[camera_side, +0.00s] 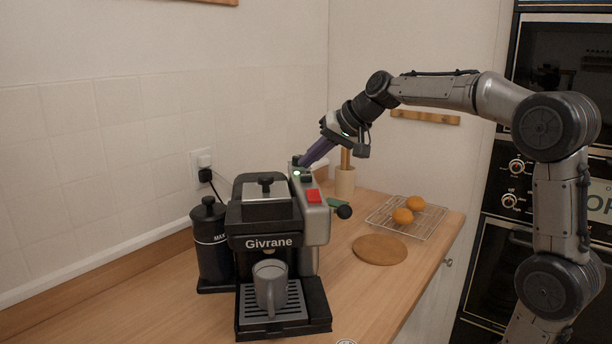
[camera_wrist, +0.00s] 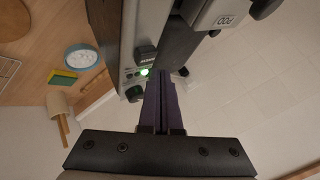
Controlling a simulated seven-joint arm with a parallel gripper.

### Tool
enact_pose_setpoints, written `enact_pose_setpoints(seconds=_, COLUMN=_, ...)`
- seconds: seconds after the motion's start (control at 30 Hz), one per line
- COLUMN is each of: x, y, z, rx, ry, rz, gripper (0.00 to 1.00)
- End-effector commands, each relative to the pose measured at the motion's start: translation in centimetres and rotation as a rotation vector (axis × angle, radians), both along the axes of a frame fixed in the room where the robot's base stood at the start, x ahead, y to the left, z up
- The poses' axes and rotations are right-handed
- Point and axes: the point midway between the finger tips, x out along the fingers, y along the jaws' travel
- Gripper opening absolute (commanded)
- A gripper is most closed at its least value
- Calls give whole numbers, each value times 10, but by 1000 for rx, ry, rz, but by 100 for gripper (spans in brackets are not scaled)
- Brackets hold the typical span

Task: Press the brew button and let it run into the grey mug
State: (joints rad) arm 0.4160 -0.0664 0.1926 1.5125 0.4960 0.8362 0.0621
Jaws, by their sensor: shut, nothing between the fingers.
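The coffee machine (camera_side: 265,222), marked Givrane, stands on the wooden counter. The grey mug (camera_side: 269,287) stands upright on its drip tray (camera_side: 297,303), under the front of the machine; its inside is not clear. My gripper (camera_side: 305,164) is shut and empty, its purple fingers reaching down to the control panel on the machine's side. In the wrist view, my gripper (camera_wrist: 163,88) has its tips beside a lit green light (camera_wrist: 145,72) and dark buttons on the panel (camera_wrist: 130,60). I cannot tell whether the fingertips touch a button. No coffee stream is visible.
A black milk canister (camera_side: 210,245) stands left of the machine. A red switch (camera_side: 313,196) and a black-knobbed lever (camera_side: 343,211) are on its right side. A round board (camera_side: 380,250), a wire rack (camera_side: 428,219) with buns and a utensil pot (camera_side: 345,183) lie to the right.

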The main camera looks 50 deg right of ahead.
Motion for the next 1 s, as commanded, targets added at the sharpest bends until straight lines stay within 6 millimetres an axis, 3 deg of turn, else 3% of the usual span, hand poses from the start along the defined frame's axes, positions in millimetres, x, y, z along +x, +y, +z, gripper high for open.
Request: enact_pose_setpoints(seconds=1.0, x=0, y=0, z=-11, rx=0, ry=0, rz=0, gripper=0)
